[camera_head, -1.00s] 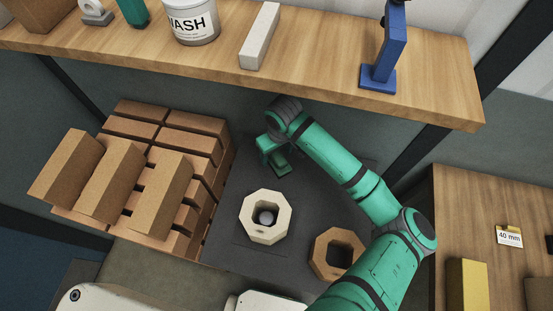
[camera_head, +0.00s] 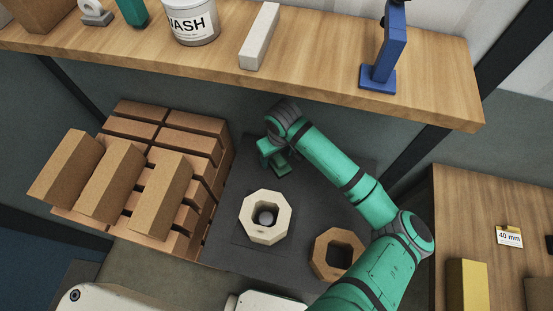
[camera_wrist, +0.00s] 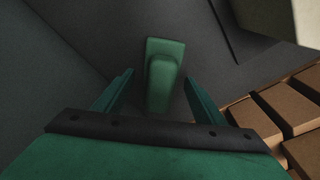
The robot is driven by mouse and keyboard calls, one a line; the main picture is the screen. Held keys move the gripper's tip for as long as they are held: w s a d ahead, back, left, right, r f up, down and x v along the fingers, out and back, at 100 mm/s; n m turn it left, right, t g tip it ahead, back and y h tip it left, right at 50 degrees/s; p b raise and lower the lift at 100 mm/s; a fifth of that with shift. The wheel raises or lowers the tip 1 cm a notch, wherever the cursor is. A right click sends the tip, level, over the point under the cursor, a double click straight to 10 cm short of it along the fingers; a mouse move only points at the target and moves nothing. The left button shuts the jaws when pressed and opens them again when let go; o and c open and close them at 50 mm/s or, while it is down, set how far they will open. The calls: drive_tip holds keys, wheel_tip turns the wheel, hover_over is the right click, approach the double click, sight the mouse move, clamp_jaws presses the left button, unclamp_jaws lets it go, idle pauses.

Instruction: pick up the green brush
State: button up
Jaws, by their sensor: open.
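The green brush (camera_wrist: 164,72) lies on a dark grey surface in the wrist view, its raised handle part pointing toward my gripper (camera_wrist: 159,80). The two green fingers stand apart on either side of the brush's near part, with visible gaps. Whether they are level with it in height I cannot tell. In the head view my gripper (camera_head: 267,150) is over the dark mat, and a bit of the brush (camera_head: 280,167) shows just below it; the rest is hidden by the gripper.
A stack of brown bricks (camera_head: 177,143) stands left of the mat (camera_head: 225,240). A cream octagonal block (camera_head: 282,224) and a brown one (camera_head: 350,242) lie nearer. A wooden shelf (camera_head: 330,70) with a white tub (camera_head: 190,22) and a blue stand (camera_head: 378,78) runs above.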

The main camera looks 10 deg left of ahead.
drive_tip(key=c, duration=1.3)
drive_tip(key=shift+c, duration=0.2)
wheel_tip(320, 180, up, 11)
drive_tip(key=shift+f, duration=0.2)
